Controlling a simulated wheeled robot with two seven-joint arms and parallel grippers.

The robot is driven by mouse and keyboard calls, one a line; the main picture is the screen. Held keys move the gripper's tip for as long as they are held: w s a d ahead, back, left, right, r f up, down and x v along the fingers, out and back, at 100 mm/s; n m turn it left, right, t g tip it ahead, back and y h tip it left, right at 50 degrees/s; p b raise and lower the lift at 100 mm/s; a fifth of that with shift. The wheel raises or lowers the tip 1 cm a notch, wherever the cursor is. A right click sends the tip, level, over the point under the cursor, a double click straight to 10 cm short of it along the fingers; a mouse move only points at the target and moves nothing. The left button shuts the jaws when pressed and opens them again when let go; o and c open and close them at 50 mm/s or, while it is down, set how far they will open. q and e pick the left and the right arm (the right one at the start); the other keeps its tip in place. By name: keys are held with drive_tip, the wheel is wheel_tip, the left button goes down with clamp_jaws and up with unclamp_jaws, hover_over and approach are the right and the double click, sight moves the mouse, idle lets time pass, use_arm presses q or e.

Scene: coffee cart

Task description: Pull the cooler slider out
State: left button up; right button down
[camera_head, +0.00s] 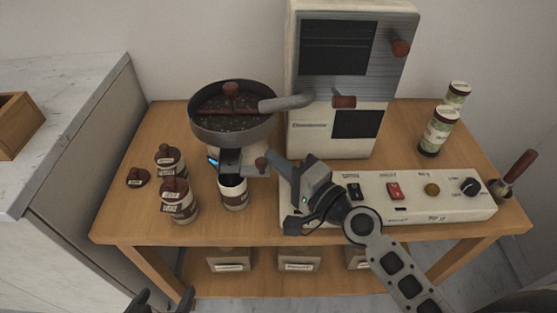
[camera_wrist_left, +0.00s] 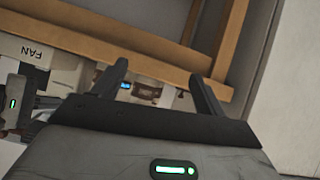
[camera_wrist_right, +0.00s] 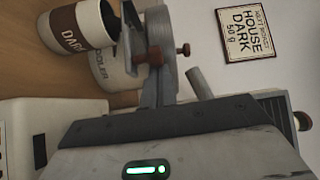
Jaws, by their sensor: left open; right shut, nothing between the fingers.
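The cooler (camera_head: 222,150) is a pale body under a round dark pan (camera_head: 205,125) of beans, with a dark spout on its front.
A cup (camera_head: 233,195) stands under the spout. Two lidded canisters (camera_head: 178,203) are left of it. A white switch panel (camera_head: 420,208) lies right, behind my right forearm. A tall white machine (camera_head: 300,140) stands behind.

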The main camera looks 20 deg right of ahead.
drive_tip(key=w+d, duration=0.1)
drive_tip(key=w+d+b, duration=0.1)
drive_tip(key=d, duration=0.1)
drive_tip(key=shift+d+f, duration=0.15)
drive_tip(key=b+v, duration=0.3)
drive_tip(key=v, duration=0.4)
drive_tip(key=shift+s+d+b, duration=0.1)
drive_tip(key=shift+s+b, duration=0.2)
drive_tip(key=shift+b, duration=0.05)
drive_tip(key=shift+s+d, duration=0.25)
drive_tip(key=shift+s, duration=0.3)
use_arm(q)
drive_tip(key=shift+w+d+f+t, duration=0.15)
drive_tip(key=shift+w+f, duration=0.2)
drive_tip(key=shift+f, duration=0.15)
drive_tip(key=shift+w+d+f+t, duration=0.1)
drive_tip(key=shift+w+f+t, duration=0.05)
drive_tip(key=shift+w+f, duration=0.25)
use_arm(e)
drive_tip(key=shift+r, duration=0.2)
use_arm(q)
drive_tip(key=shift+s, duration=0.1)
use_arm(e)
drive_tip(key=shift+s, duration=0.1)
